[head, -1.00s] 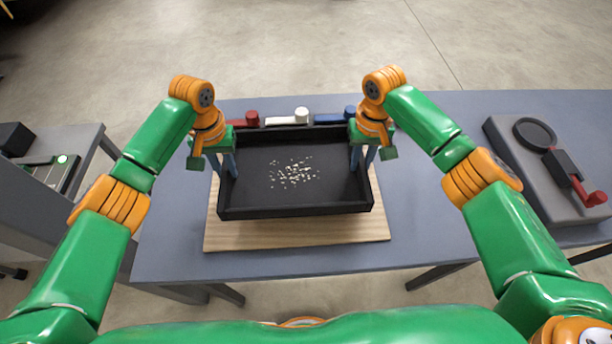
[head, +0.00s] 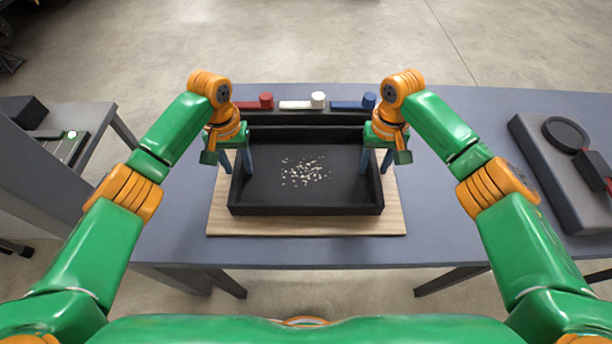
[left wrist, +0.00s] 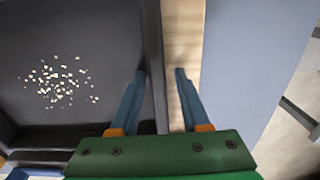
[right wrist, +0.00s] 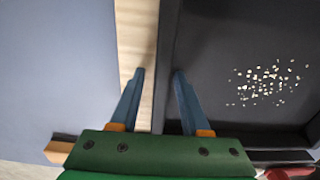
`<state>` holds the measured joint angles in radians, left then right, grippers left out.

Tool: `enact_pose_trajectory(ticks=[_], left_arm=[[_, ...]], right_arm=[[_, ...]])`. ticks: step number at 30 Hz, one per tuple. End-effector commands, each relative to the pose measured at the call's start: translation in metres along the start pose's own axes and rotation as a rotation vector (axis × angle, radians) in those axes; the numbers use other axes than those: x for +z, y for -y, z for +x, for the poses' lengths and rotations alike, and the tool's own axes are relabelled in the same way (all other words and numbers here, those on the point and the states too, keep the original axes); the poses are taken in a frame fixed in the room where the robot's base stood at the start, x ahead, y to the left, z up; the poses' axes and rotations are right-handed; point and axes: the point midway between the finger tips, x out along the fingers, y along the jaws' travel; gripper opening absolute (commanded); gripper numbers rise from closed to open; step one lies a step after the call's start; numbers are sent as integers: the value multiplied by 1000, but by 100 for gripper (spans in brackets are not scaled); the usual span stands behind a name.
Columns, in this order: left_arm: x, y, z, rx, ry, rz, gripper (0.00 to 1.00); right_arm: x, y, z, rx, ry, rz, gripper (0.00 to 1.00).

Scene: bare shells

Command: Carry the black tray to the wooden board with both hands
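The black tray (head: 305,209), with pale bits (head: 305,172) scattered on its floor, appears to rest level on the wooden board (head: 305,226). The board shows around its front and sides. My left gripper (head: 235,165) straddles the tray's left wall. In the left wrist view its fingers (left wrist: 160,74) are apart, one inside the tray and one outside over bare wood. My right gripper (head: 377,165) straddles the right wall likewise. In the right wrist view its fingers (right wrist: 158,73) are apart, with wood showing between the outer finger and the wall. Contact underneath the tray is hidden.
Behind the tray, a dark strip carries red (head: 254,104), white (head: 302,103) and blue (head: 353,103) handled pieces. A grey block with a round dark disc (head: 566,133) sits at right. Another table stands left.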

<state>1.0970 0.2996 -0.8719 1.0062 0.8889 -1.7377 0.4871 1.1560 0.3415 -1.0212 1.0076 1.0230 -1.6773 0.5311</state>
Motion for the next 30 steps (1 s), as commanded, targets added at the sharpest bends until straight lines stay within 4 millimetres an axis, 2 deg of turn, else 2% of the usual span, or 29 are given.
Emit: enact_pose_trajectory(ticks=[10,13,21,26,30], left_arm=[[-1,-1,-6,4,-2,2,52],[-1,-2,-26,5,-5,3,52],[-1,0,-99,1,-5,2,52],[0,0,-119,0,-3,1,52],[0,0,-122,2,0,1,52]], right_arm=[[0,1,-1,-3,-1,-2,52],[0,2,-2,-3,-1,-3,52],[0,2,-2,-4,-1,-3,52],[0,2,-2,-4,-1,-3,52],[-1,2,-23,-5,-5,-3,52]])
